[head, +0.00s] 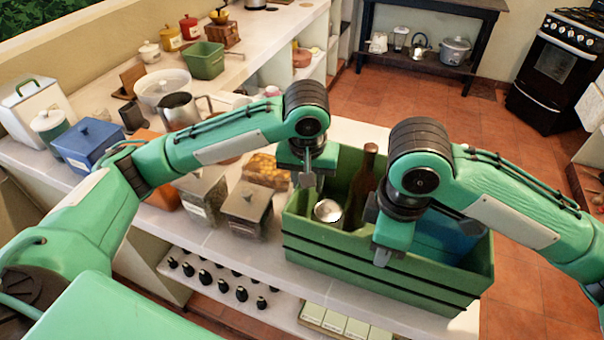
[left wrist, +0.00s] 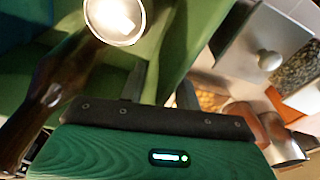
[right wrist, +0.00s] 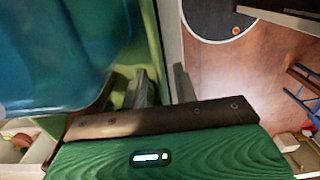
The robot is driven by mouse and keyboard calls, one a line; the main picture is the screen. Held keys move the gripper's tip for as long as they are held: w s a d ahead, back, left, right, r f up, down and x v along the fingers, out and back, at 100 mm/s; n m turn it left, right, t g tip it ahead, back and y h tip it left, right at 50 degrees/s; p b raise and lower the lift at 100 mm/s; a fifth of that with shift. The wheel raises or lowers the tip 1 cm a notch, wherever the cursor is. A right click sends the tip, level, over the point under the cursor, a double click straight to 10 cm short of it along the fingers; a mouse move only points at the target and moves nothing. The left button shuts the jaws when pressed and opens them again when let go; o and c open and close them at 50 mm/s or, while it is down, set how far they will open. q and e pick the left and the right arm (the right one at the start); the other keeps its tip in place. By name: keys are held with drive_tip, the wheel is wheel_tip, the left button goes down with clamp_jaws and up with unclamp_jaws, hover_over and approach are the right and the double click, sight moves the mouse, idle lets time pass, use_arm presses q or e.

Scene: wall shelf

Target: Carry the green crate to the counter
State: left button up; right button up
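The green crate (head: 375,272) has slatted sides and stands upright at the counter's front edge. It holds a dark bottle (head: 361,190), a shiny round metal thing (head: 327,210) and something blue (head: 450,240). My left gripper (head: 308,180) is low at the crate's left end. My right gripper (head: 382,256) is at the front wall. In the right wrist view its fingers (right wrist: 160,88) are apart, with the wall's rim between them and a gap beside it.
The white counter (head: 225,238) carries lidded canisters (head: 247,208), a blue box (head: 88,143), a metal pitcher (head: 180,110) and a small green bin (head: 205,60). A shelf with dark bottles (head: 222,284) lies below. Open tiled floor (head: 420,100) stretches behind, with a dark table (head: 430,50) and stove (head: 555,65).

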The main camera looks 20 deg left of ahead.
use_arm(q)
wheel_tip(320, 180, up, 12)
drive_tip(key=s, duration=0.1)
drive_tip(key=shift+s+d, duration=0.15)
drive_tip(key=shift+s, duration=0.1)
use_arm(e)
wheel_tip(320, 180, up, 12)
idle(0.7)
use_arm(q)
drive_tip(key=shift+f, duration=0.1)
